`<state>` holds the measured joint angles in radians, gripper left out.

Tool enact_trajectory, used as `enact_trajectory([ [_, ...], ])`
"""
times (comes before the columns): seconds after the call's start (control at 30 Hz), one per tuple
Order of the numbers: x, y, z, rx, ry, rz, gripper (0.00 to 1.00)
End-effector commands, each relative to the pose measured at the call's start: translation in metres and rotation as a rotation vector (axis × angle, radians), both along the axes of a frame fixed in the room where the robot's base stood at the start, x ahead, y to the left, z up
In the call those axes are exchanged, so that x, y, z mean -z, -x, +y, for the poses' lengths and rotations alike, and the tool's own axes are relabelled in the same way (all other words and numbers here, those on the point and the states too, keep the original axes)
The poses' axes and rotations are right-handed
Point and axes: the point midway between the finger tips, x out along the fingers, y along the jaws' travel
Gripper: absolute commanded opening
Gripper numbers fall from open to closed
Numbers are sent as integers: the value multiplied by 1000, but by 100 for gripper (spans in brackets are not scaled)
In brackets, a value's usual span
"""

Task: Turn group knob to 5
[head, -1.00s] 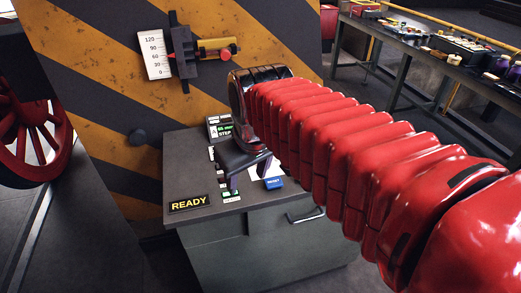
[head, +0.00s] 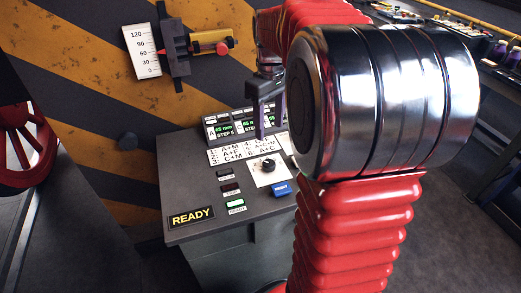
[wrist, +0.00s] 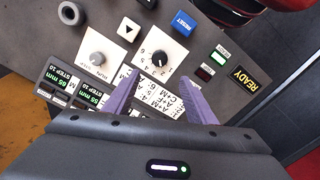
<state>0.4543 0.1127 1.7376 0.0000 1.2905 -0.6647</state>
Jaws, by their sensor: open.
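The group knob (head: 268,163) is a small black knob on a white plate on the grey console, beside the blue RESET button. In the wrist view the knob (wrist: 160,59) has numbers printed around it; I cannot tell surely which number it points at. My gripper (wrist: 159,77) is open, its two purple fingers apart, with the knob showing just beyond and between the tips. In the head view my gripper (head: 270,122) hangs above the back of the console, behind the knob. Nothing is between the fingers.
A second knob (wrist: 97,58) sits beside the group knob. The blue RESET button (head: 281,189), a READY sign (head: 191,217) and lit displays (head: 224,130) are on the console. A striped wall with a gauge (head: 143,51) stands behind. My arm hides the console's right side.

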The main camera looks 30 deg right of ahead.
Motion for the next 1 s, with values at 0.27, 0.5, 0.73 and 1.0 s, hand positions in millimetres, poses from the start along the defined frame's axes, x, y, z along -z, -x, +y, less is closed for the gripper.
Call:
enact_trajectory([
  [0.27,0,1,-3,6,-1,1,51],
  [0.5,8,2,-3,8,-2,2,51],
  [0.73,36,2,-4,8,-1,3,51],
  [1.0,78,3,-4,9,-2,5,51],
])
